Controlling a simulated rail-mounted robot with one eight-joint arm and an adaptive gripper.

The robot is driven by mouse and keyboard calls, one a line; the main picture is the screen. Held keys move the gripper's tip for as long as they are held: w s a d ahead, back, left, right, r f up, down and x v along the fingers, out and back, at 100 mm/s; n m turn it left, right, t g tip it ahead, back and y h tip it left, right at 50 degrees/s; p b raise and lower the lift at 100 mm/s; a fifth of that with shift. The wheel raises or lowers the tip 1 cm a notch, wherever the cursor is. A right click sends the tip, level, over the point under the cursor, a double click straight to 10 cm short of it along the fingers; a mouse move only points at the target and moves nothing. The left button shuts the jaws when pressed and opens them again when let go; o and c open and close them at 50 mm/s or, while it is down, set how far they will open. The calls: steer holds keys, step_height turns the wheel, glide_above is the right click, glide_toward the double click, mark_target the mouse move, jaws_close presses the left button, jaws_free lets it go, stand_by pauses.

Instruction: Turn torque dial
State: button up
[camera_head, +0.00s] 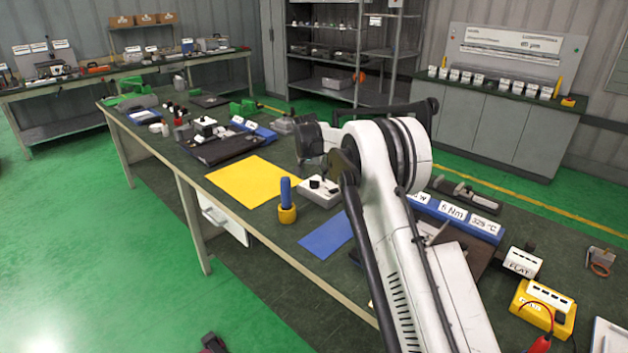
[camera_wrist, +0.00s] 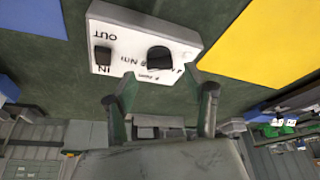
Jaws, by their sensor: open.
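The torque dial is a round black knob (camera_wrist: 159,57) on a white box (camera_wrist: 135,38). The box is printed with OUT, IN and Nm, and a black rocker (camera_wrist: 102,56) sits near its other end. In the head view the white box (camera_head: 318,196) stands on the dark workbench, partly behind my arm. In the wrist view my gripper (camera_wrist: 165,88) is open, with its two fingers apart and nothing between them. The fingertips are near the knob's side of the box; I cannot tell how high they are above it. The gripper is mostly hidden in the head view.
A yellow mat (camera_head: 250,183) lies left of the box, and a blue mat (camera_head: 327,236) lies in front. A blue and yellow upright tool (camera_head: 287,203) stands close by. A blue sign holder reading 6 Nm (camera_head: 452,211) is to the right, beyond my arm.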

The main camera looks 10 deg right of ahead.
mark_target(315, 181)
steer(key=shift+x, duration=1.45)
steer(key=c, duration=1.1)
steer(key=shift+c, duration=0.2)
steer(key=shift+d+n+b, duration=0.1)
steer(key=shift+n+b, duration=0.2)
steer(key=shift+n, duration=0.1)
steer(key=shift+f+n+y+b, duration=0.1)
steer(key=shift+n+y+b, duration=0.3)
steer(key=shift+n, duration=0.3)
steer(key=n+y+b, duration=0.1)
steer(key=n+b, duration=0.1)
steer(key=n, duration=0.1)
steer(key=shift+d+t, duration=0.1)
steer(key=shift+t, duration=0.2)
steer(key=n+y, duration=0.1)
steer(key=n, duration=0.2)
steer(key=n+y+b, duration=0.1)
steer(key=n, duration=0.2)
steer(key=shift+n+g+y, duration=0.3)
steer(key=shift+g, duration=0.1)
